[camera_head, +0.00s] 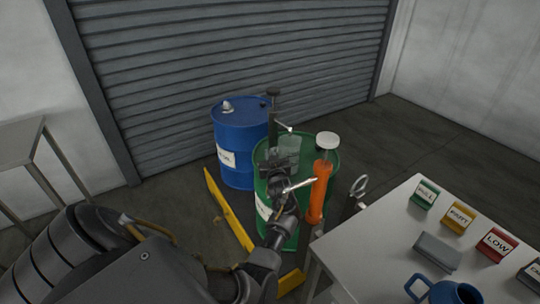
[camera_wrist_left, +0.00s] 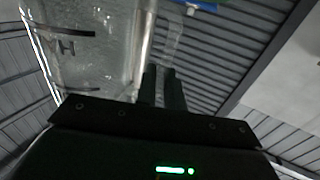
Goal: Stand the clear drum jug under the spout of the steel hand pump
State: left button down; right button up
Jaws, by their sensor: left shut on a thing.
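The clear drum jug (camera_head: 292,147) is see-through and hard to make out over the green drum (camera_head: 324,160). My left gripper (camera_head: 282,164) is shut on it. In the left wrist view the jug (camera_wrist_left: 95,60) fills the upper left, with dark markings on its wall and the gripper fingers (camera_wrist_left: 162,88) beside it. A grey hand pump (camera_head: 273,118), seemingly the steel one, rises behind the jug, with a short light spout pointing right. The jug overlaps the pump's lower part in the head view; I cannot tell whether it is under the spout. My right gripper is not in view.
A blue drum (camera_head: 240,138) stands behind the green one. An orange pump-like cylinder (camera_head: 320,190) rises close right of my gripper. A yellow barrier (camera_head: 229,210) lies left. A table (camera_head: 385,238) at right holds labelled blocks and a blue mug (camera_head: 450,292).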

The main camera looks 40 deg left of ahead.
pick_arm(q)
jog(key=shift+f, duration=0.25)
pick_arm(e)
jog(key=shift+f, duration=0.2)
pick_arm(q)
jog(key=c, duration=1.4)
grip_release()
jog(key=shift+c, duration=0.2)
jog(key=shift+d, duration=0.1)
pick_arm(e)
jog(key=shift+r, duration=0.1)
